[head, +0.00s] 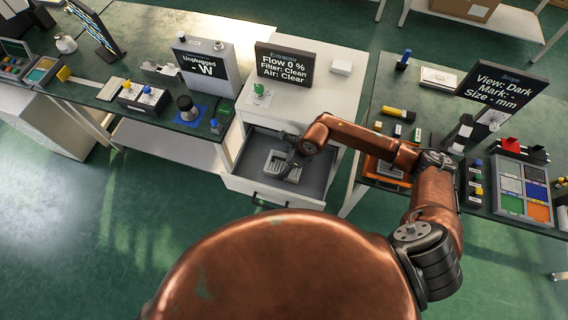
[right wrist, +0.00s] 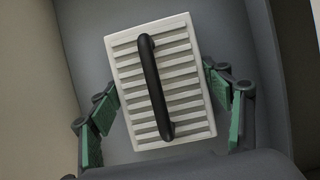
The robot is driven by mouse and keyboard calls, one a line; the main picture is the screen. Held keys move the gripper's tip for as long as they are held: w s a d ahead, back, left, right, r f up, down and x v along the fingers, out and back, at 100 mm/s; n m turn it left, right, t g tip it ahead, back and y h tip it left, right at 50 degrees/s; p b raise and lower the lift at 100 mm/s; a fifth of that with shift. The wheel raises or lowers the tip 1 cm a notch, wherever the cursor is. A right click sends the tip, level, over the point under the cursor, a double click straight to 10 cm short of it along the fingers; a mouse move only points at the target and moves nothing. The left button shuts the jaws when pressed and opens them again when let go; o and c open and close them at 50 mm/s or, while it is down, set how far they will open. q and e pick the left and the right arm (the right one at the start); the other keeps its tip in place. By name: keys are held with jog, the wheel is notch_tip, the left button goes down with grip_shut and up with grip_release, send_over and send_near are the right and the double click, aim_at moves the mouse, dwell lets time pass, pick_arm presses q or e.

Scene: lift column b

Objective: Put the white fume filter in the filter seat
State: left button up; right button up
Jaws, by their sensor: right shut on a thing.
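The white fume filter (right wrist: 186,72) is a ribbed white block with a black bar handle (right wrist: 153,85). In the head view the filter (head: 273,161) is in the open grey drawer of the white cabinet. My right gripper (head: 287,166) reaches down into the drawer from above. In the right wrist view its green-padded fingers (right wrist: 162,95) are on the filter's two long sides, shut on it. The filter sits slightly turned in that view. I cannot make out the filter seat for certain. My left gripper is not in view.
The drawer (head: 313,181) has raised walls around the filter. A bench (head: 165,35) is to the left, another (head: 400,92) to the right. An orange-framed item (head: 368,166) is partly hidden by my arm.

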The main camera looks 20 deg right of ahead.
jog(key=shift+f, duration=0.1)
jog(key=o, duration=1.4)
jog(key=shift+d+r, duration=0.15)
jog(key=shift+r, duration=0.3)
jog(key=v, duration=0.2)
jog(key=shift+s+d+r, duration=0.25)
jog(key=shift+s+d, duration=0.05)
jog(key=shift+d, duration=0.05)
jog(key=s+d, duration=0.2)
jog(key=d, duration=0.1)
jog(key=s+d, duration=0.2)
jog(key=d, duration=0.1)
jog(key=s+d, duration=0.2)
jog(key=d, duration=0.1)
jog(key=shift+s+d+b, duration=0.15)
jog(key=shift+s+b, duration=0.05)
jog(key=shift+b, duration=0.1)
